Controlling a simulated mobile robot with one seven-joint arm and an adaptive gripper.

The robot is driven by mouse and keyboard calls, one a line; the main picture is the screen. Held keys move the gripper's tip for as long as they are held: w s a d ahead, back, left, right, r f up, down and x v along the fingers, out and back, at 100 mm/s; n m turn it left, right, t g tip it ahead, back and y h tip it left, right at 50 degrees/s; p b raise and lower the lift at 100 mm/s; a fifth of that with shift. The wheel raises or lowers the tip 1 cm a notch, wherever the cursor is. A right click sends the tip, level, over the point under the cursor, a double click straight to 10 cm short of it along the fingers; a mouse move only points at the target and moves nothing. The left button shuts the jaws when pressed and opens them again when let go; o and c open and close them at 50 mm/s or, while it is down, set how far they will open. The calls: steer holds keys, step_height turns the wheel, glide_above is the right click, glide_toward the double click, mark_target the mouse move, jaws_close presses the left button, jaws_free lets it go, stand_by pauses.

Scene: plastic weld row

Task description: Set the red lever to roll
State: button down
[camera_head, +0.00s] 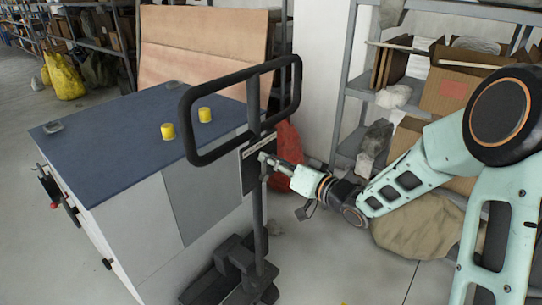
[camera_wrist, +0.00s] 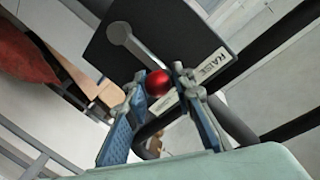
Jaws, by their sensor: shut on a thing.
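The red lever shows in the wrist view as a round red knob (camera_wrist: 158,83) on a grey metal arm (camera_wrist: 127,42). The arm runs across a dark plate (camera_wrist: 185,30) with a white label reading RAISE (camera_wrist: 208,66) along one edge. My gripper (camera_wrist: 161,77) is shut on the red knob, one finger on each side. In the head view my gripper (camera_head: 268,160) reaches the plate from the right, below the black loop handle (camera_head: 187,125) on its post. The knob is hidden there. I cannot make out a roll label.
A grey cabinet with a blue top (camera_head: 110,140) stands left of the post, with two yellow cylinders (camera_head: 168,131) on it. A shelf with cardboard boxes (camera_head: 455,85) stands behind my arm. A red bag (camera_head: 287,145) lies behind the post.

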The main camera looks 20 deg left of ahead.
steer(key=shift+d+f, duration=0.2)
steer(key=c, duration=1.8)
jaws_free()
steer(key=shift+c, duration=0.2)
steer(key=shift+o, duration=0.6)
steer(key=shift+a+r, duration=0.1)
steer(key=v, duration=1.2)
